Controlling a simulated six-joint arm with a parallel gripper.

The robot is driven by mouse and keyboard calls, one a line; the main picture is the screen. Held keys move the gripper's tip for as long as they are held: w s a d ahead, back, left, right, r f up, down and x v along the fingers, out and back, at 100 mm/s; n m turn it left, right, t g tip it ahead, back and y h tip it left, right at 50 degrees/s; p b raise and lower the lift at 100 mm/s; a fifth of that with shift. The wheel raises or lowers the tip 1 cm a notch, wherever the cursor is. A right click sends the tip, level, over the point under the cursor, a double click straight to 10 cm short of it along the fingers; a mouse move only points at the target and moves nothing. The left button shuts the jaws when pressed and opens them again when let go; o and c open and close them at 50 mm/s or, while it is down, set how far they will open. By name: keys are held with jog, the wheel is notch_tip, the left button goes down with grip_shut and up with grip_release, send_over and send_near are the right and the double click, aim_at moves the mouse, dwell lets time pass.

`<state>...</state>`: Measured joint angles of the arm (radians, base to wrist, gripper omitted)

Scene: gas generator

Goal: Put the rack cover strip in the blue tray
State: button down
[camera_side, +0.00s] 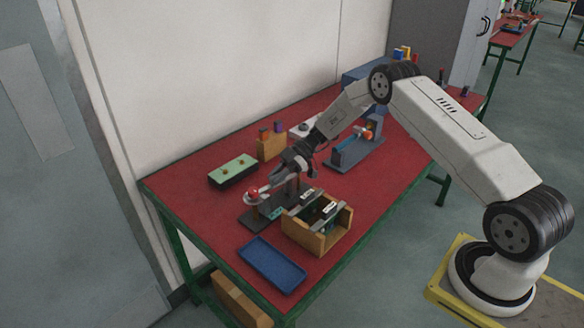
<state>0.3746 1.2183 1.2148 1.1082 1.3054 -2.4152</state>
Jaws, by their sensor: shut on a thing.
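The blue tray (272,264) lies empty at the front of the red table. Right behind it stands a wooden rack (305,238) holding dark upright pieces. Grey strips with white labels lie across its top, one on the left (301,208) and one on the right (327,214); I cannot tell which is the rack cover strip. My gripper (254,194) reaches down-left behind the rack, with pale fingers closed around a small red ball-shaped knob (253,191). The knob is above a post on a dark base plate; whether it is joined to the post is too small to tell.
A green-topped black block (232,170) lies left of my arm. A wooden block with coloured pieces (270,145) and a grey-blue fixture (355,148) stand farther back. The table's front left corner, left of the tray, is clear.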

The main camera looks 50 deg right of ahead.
jog(key=c, duration=0.6)
grip_release()
jog(key=shift+f, duration=0.1)
jog(key=shift+d, duration=0.1)
jog(key=shift+v, duration=3.85)
jog(key=shift+s, duration=0.2)
